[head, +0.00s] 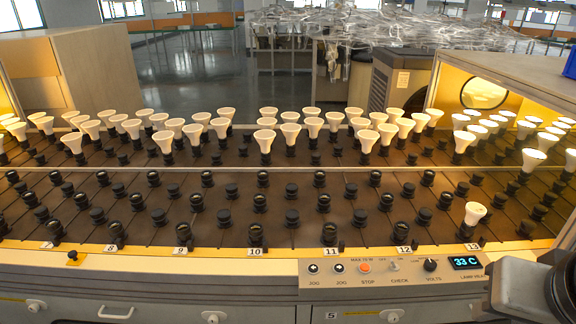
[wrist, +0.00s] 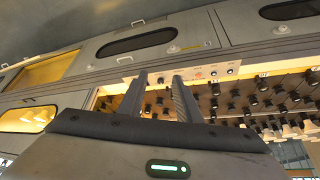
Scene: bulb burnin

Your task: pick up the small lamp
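Many white reflector lamps stand in dark sockets on the brown bench deck. One lamp (head: 475,213) stands alone near the front right, by the number 13 label, apart from the rows behind. Another group of lamps (head: 265,139) fills the back rows. The fingers do not show in the head view, where only part of my arm is at the lower right.
Empty black sockets (head: 258,202) fill the front rows. A lit hood (head: 508,78) overhangs the right end, and a beige box (head: 75,72) stands at the left.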

